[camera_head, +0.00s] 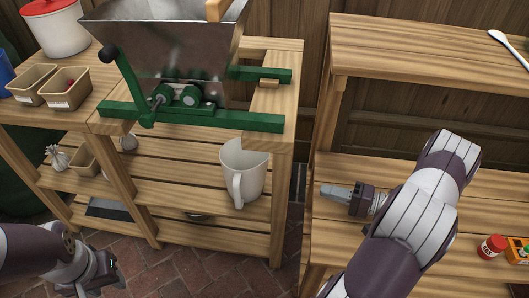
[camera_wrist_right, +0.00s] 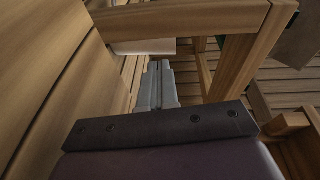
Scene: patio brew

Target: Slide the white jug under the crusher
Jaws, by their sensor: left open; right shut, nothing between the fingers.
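The white jug (camera_head: 246,172) stands upright on the slatted shelf of the wooden stand, near its right front, with its handle toward me. The crusher (camera_head: 180,50) is a metal hopper on green bars with a crank at its left. It sits on top of the stand, above and to the left of the jug. My right gripper (camera_head: 327,191) is shut and empty, to the right of the jug and apart from it. It also shows in the right wrist view (camera_wrist_right: 160,75). My left gripper (camera_head: 112,270) is low at the left, away from the jug; its fingers are small in view.
The stand's right front post (camera_head: 281,195) is between the jug and my right gripper. A slatted bench (camera_head: 390,165) with an upper shelf (camera_head: 420,60) is at the right. Small boxes (camera_head: 67,88) and a white pot (camera_head: 55,27) stand on the left counter. A red-lidded jar (camera_head: 491,247) is far right.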

